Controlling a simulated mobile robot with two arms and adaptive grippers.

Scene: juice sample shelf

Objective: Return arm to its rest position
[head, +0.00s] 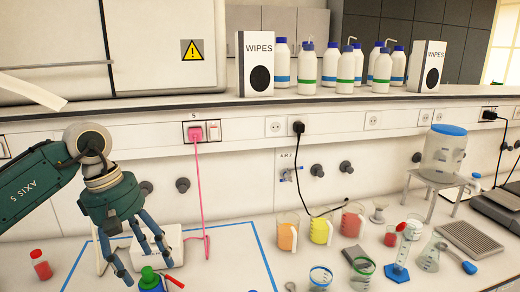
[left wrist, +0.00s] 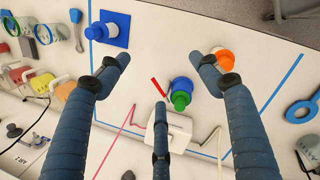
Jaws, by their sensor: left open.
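My left gripper (head: 146,265) hangs over the front left of the bench in the head view, its blue fingers pointing down. In the left wrist view my left gripper (left wrist: 161,75) has its three fingers spread, with nothing between them. Below it lies a green and blue item (left wrist: 181,98) with a red stick-like part beside it; its green top (head: 148,276) also shows in the head view, near the fingertips. A white box-like device (left wrist: 172,132) is behind the fingers. It is partly hidden by the gripper in the head view. My right gripper is not in view.
Blue tape (head: 238,224) outlines a bench area. Beakers of orange (head: 287,237), yellow (head: 320,231) and red (head: 351,222) liquid stand right of it. A red-capped jar (head: 40,266) stands left. A pink cable (head: 202,195) hangs from the wall socket. An orange-topped item (left wrist: 225,60) stands near the gripper.

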